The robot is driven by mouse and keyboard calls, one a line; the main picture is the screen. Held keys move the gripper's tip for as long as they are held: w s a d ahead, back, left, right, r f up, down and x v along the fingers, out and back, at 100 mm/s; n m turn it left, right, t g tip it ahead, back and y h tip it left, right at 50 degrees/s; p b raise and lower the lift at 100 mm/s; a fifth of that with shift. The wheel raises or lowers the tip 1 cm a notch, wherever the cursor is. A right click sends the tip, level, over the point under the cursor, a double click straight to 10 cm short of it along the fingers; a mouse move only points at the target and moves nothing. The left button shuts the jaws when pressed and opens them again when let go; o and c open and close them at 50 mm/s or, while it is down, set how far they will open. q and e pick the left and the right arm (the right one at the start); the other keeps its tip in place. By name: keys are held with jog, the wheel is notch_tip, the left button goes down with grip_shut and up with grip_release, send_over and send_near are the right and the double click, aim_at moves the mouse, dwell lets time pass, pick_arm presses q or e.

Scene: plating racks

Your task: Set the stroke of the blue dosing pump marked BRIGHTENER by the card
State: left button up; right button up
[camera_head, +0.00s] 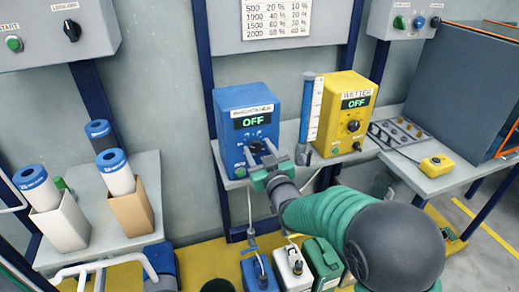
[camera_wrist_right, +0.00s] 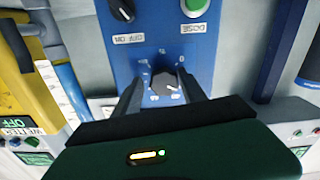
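The blue dosing pump (camera_head: 228,104) stands on the shelf; its label is blurred and its display reads OFF. The wrist view shows its face (camera_wrist_right: 160,20) upside down, with a dark round knob (camera_wrist_right: 165,83) inside a printed scale. My right gripper (camera_head: 267,156) is at the lower front of the pump. In the wrist view the right gripper's fingers (camera_wrist_right: 162,92) stand open on either side of the knob, seemingly with small gaps. A white card (camera_head: 276,18) above lists rows 500 to 2000 with two percentage columns; its top is cut off. My left gripper is out of view.
A yellow pump (camera_head: 347,120) marked WETTER, also OFF, stands to the right. A scaled tube (camera_head: 308,110) is between the pumps. The blue face also carries an OFF/ON switch (camera_wrist_right: 122,9) and a green DOSE button (camera_wrist_right: 195,6). Jugs (camera_head: 322,262) stand below.

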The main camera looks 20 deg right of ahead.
jog(key=shift+a+r, duration=0.15)
jog(key=shift+a, duration=0.3)
jog(key=c, duration=0.5)
jog(key=shift+c, duration=1)
grip_shut()
jog(key=shift+d, duration=0.15)
jog(key=shift+d+m+b, duration=0.15)
jog(key=shift+m+b, duration=0.15)
jog(key=shift+m, duration=0.3)
jog(key=m, duration=0.2)
jog(key=shift+m+b, duration=0.3)
jog(key=shift+m, duration=0.8)
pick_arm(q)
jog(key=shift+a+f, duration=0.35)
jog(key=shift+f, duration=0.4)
